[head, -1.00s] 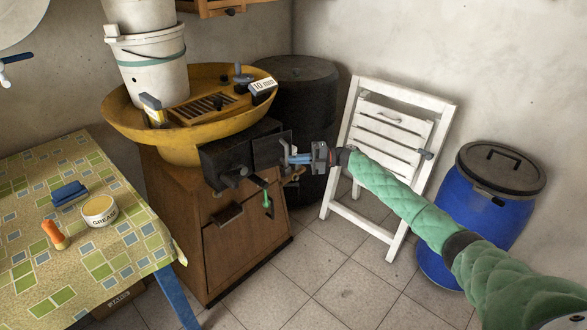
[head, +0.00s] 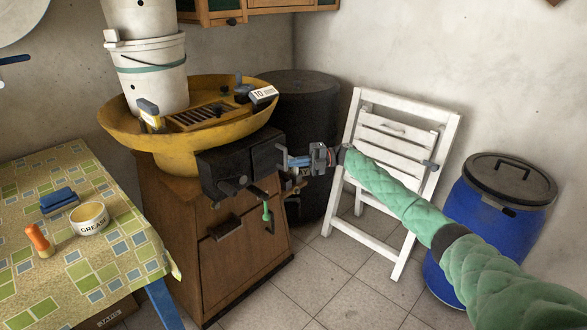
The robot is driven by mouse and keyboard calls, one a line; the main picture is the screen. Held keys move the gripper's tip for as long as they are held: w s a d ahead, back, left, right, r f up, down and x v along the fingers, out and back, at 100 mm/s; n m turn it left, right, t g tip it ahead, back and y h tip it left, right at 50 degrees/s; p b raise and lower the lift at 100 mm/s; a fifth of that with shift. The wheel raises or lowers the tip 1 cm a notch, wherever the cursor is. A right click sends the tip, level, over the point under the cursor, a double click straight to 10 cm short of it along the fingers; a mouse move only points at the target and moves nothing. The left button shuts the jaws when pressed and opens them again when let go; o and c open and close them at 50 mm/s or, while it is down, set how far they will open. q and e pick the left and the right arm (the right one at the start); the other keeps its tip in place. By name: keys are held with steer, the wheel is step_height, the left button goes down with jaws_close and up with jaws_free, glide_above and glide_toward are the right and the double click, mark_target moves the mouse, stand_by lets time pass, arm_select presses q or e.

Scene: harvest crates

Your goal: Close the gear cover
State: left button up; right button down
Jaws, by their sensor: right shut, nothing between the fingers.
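The dark gear housing (head: 222,174) sits on the front of the yellow basin, with a small crank knob low on its face. Its dark gear cover (head: 268,152) is at the right end of the housing, lying nearly in line with it; I cannot tell whether it is fully closed. My right gripper (head: 289,162) is shut and empty, its blue fingertips at or against the right side of the cover. The fingertips partly hide that edge. My left gripper is not in view.
The yellow basin (head: 120,122) stands on a brown cabinet (head: 170,205) and holds white buckets (head: 150,75). A patterned table (head: 110,265) is at left. A black barrel (head: 318,105), a white folding chair (head: 385,205) and a blue drum (head: 475,225) stand behind and right. Tiled floor is clear in front.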

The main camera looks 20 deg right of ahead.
steer(key=shift+w+d, duration=0.1)
steer(key=shift+w, duration=0.15)
stand_by(0.3)
steer(key=shift+s, duration=0.1)
